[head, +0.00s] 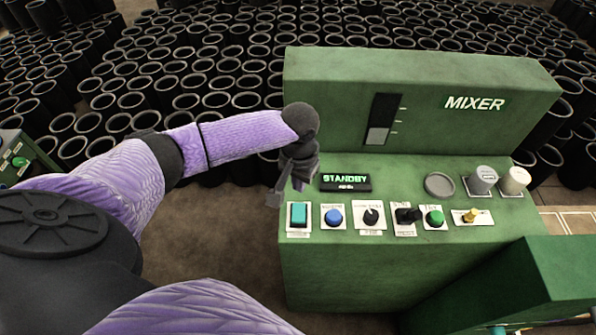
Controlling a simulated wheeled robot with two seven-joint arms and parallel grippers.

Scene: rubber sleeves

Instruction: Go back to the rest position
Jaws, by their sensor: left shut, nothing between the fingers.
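My left arm comes in from the left in a purple padded sleeve. Its dark gripper (283,190) is shut and empty, at the left edge of the green mixer panel (380,262), just above and left of a teal square button (299,214). It looks close to the panel, but I cannot tell whether it touches anything. The small display (345,181) beside it reads STANDBY. My right gripper is not in view.
The panel also carries a blue button (333,217), a black knob (371,216), a green button (435,217) and a yellow-tipped switch (472,216). Many black rubber sleeves (215,100) stand behind. Another green box (545,280) stands at lower right. Brown floor is open below the arm.

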